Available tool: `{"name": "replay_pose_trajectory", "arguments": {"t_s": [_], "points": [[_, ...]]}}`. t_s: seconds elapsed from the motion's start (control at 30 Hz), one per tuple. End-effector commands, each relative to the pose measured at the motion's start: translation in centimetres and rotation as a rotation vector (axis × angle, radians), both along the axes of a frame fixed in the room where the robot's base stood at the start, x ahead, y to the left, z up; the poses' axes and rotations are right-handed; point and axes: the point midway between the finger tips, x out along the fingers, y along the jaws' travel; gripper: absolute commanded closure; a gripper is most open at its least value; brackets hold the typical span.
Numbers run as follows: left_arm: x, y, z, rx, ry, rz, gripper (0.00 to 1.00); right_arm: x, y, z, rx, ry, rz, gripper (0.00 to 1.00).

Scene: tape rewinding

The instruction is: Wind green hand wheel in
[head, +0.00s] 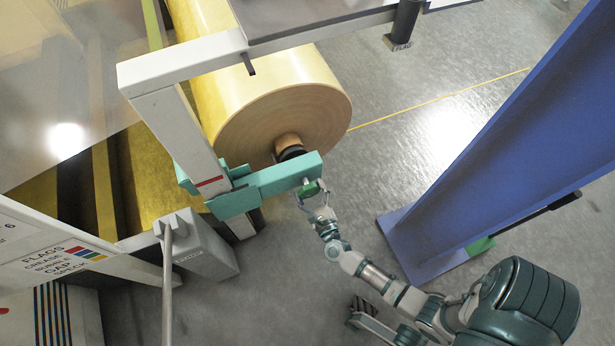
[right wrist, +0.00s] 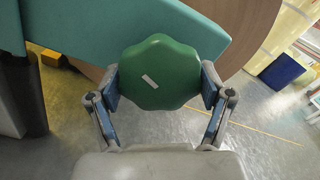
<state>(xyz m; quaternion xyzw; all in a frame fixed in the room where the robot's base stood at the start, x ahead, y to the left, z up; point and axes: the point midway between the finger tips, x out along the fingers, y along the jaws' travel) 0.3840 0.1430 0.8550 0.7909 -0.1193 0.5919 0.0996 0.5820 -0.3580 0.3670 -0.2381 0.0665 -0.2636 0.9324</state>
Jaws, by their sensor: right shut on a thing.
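The green hand wheel (head: 310,188) is on the end of the teal bracket (head: 284,176) beside the big tape roll (head: 283,119). In the right wrist view the wheel (right wrist: 160,73) is a lobed green knob with a small white mark on its face. My right gripper (head: 312,198) is at the wheel. Its two blue-padded fingers (right wrist: 160,86) are on either side of the wheel's rim, shut on it. The wheel hides part of the bracket (right wrist: 75,25) behind it. My left gripper does not show.
A blue upright panel (head: 500,150) stands on the right, beyond my right arm. A grey box with a lever (head: 195,247) and a labelled panel (head: 60,262) are at the lower left. Grey floor (head: 430,120) is open between the roll and the blue panel.

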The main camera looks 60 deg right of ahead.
Motion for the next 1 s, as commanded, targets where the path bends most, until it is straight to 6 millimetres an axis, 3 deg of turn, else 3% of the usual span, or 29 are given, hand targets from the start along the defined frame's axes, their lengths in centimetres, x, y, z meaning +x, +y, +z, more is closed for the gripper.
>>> {"name": "replay_pose_trajectory", "arguments": {"t_s": [0.03,1.0], "points": [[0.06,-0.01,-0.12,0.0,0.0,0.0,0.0,-0.45,-0.12,-0.8,0.039,-0.009,-0.003,0.56],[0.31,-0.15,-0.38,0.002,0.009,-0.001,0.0,-0.22,0.22,-0.69,0.757,-0.451,-0.005,0.56]]}}
